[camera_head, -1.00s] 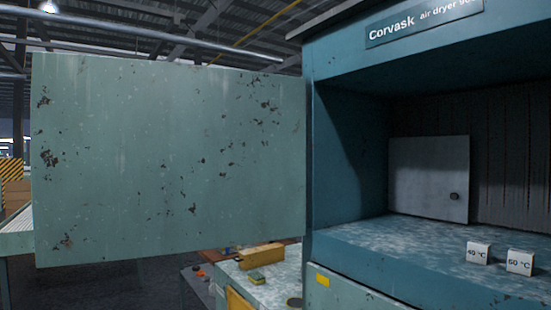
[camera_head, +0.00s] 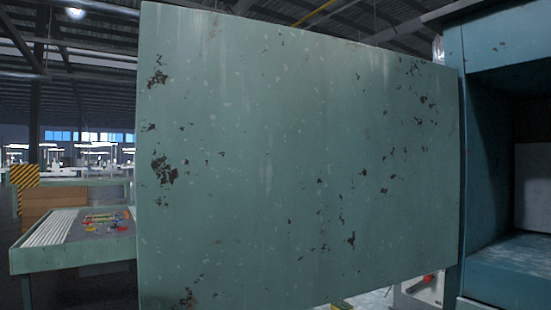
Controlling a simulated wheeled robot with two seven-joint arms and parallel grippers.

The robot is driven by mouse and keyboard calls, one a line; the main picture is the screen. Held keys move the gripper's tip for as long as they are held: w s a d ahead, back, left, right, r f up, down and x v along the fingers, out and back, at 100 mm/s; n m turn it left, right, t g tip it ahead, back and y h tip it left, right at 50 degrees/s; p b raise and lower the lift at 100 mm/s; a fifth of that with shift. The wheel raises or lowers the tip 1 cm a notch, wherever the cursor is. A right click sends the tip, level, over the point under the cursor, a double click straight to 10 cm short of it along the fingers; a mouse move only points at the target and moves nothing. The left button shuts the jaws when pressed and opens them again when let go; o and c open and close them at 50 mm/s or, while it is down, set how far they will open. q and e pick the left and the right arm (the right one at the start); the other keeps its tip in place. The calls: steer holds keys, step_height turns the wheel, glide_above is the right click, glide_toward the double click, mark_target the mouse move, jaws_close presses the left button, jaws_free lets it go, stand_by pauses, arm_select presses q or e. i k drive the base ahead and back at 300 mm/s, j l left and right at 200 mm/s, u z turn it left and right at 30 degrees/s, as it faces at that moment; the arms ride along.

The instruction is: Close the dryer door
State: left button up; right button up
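The dryer door (camera_head: 290,160) is a large pale green panel with chipped, rusty spots. It stands wide open, joined at its right edge to the dryer, and fills the middle of the head view. The dryer body (camera_head: 478,150) is dark teal and shows at the right, cut off by the frame edge. Its open chamber shows part of a light grey panel (camera_head: 532,185) inside. Neither of my grippers is in view.
A table with a slatted top (camera_head: 50,228) and small coloured items (camera_head: 105,220) stands at the left. A yellow-black striped panel (camera_head: 24,177) is behind it. A red-handled thing (camera_head: 425,281) lies low beside the dryer. Much behind the door is hidden.

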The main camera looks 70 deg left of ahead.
mark_target(278, 167)
steer(key=k+j, duration=0.15)
steer(key=j, duration=0.25)
steer(key=k+j, duration=0.15)
steer(key=j, duration=0.2)
steer(key=k+j, duration=0.15)
steer(key=j, duration=0.25)
steer(key=k+j, duration=0.15)
steer(key=j, duration=0.2)
steer(key=k+j, duration=0.1)
steer(key=j, duration=0.3)
steer(key=k+j, duration=0.15)
steer(key=j, duration=0.2)
steer(key=i+j, duration=0.1)
steer(key=j, duration=0.55)
steer(key=k, duration=0.4)
